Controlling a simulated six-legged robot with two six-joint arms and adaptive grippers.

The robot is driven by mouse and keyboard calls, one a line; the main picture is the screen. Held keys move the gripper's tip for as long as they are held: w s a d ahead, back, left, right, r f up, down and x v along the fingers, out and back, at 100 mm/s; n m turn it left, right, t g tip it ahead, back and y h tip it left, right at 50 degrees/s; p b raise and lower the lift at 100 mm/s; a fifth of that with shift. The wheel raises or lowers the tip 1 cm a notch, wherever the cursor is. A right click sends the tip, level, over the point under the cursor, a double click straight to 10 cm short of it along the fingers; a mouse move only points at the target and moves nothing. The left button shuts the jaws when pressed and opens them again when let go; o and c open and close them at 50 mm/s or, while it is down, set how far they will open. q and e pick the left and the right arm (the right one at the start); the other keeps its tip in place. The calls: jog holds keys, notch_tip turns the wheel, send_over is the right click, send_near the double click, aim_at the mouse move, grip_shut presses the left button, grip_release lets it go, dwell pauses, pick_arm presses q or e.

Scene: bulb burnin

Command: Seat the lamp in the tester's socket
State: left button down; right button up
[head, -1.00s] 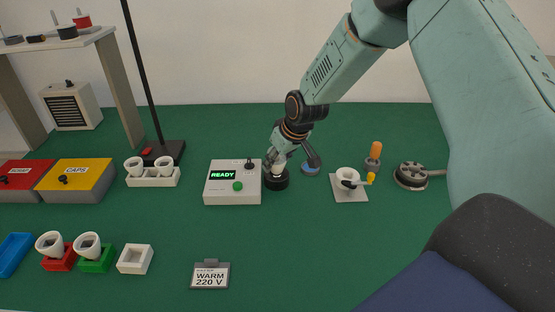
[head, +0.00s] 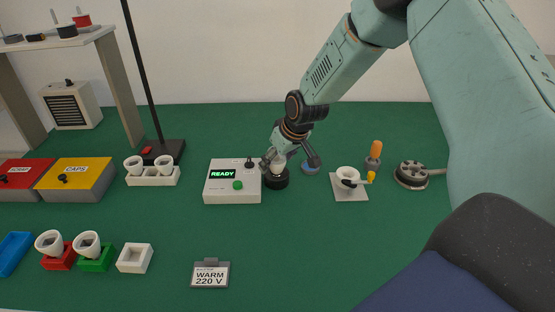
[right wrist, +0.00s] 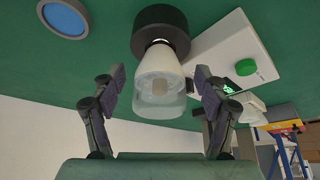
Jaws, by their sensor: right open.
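The tester (head: 232,183) is a white box with a green READY display and a green button. Its round black socket (head: 276,182) is at its right side; the socket also shows in the right wrist view (right wrist: 162,28). The white lamp (right wrist: 158,85) stands with its narrow metal end at the socket's mouth, roughly upright; how deep it sits is hard to see. It also shows in the head view (head: 278,168), partly hidden. My right gripper (right wrist: 158,92) is open, with one finger on each side of the lamp and gaps between. My left gripper is not in view.
A blue-topped disc (head: 310,168) lies right of the socket. A white plate with a cup-shaped fitting (head: 348,175), an orange-topped peg (head: 374,155) and a grey round device (head: 411,176) stand farther right. A WARM 220 V sign (head: 210,274) is in front.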

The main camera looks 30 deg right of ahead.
jog(key=shift+r, duration=0.1)
jog(key=v, duration=1.1)
jog(key=shift+s+r, duration=0.3)
